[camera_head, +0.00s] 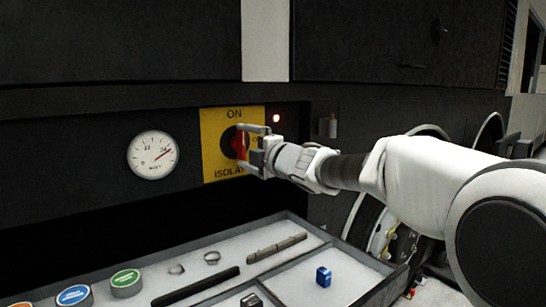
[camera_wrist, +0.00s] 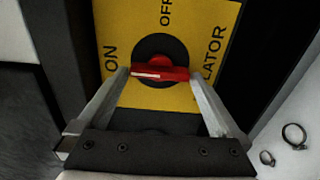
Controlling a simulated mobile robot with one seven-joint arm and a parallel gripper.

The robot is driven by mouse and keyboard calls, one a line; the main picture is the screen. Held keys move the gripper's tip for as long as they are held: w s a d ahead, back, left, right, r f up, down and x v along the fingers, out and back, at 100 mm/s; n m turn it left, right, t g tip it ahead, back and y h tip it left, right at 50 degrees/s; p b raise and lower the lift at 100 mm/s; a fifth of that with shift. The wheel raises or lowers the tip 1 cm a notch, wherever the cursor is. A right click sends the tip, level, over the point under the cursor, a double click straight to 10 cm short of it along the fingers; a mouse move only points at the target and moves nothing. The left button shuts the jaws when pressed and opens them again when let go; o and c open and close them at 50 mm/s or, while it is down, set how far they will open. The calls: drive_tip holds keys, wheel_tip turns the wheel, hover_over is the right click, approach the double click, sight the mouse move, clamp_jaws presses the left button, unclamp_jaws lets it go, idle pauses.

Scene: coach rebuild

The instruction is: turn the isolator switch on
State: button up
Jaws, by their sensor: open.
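The isolator switch is a red handle (camera_head: 239,144) on a black round base, mounted on a yellow plate (camera_head: 212,130) marked ON at the top. In the wrist view the red handle (camera_wrist: 160,73) lies along the line to the word ON, with its white mark on the ON side. OFF is printed to the side of the base. My gripper (camera_wrist: 158,75) is open, with one fingertip at each end of the handle. I cannot tell whether the fingers touch it. In the head view my gripper (camera_head: 243,147) partly covers the plate and its lower lettering.
A red lamp (camera_head: 276,118) glows right of the plate. A round gauge (camera_head: 153,155) is at its left. Dark panels surround the switch.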

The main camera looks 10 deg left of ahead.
drive_tip(key=p+v, duration=0.1)
drive_tip(key=v, duration=1.4)
drive_tip(key=shift+s, duration=0.2)
drive_tip(key=shift+d, duration=0.15)
drive_tip(key=s+d+f+m+t+h, duration=0.1)
drive_tip(key=s+d+f+m+h, duration=0.15)
drive_tip(key=d+m+h, duration=0.5)
drive_tip(key=s+d+f+m+t+h, duration=0.25)
drive_tip(key=d+m+h, duration=0.25)
drive_tip(key=d+m, duration=0.6)
drive_tip(key=s+d+f+m+g+h, duration=0.1)
drive_tip(key=s+d+f+m+g, duration=0.2)
drive_tip(key=s+f+m+g, duration=0.5)
drive_tip(key=s+d+f+m+g, duration=0.1)
drive_tip(key=s+d+f+m, duration=0.15)
drive_tip(key=s+f, duration=0.65)
wheel_tip(320, 180, up, 22)
drive_tip(key=s+n+p, duration=0.1)
drive_tip(key=s+p, duration=0.2)
drive_tip(key=p, duration=1.6)
drive_tip(key=shift+d+f, duration=0.2)
drive_tip(key=shift+d, duration=0.1)
drive_tip(key=shift+g, duration=0.25)
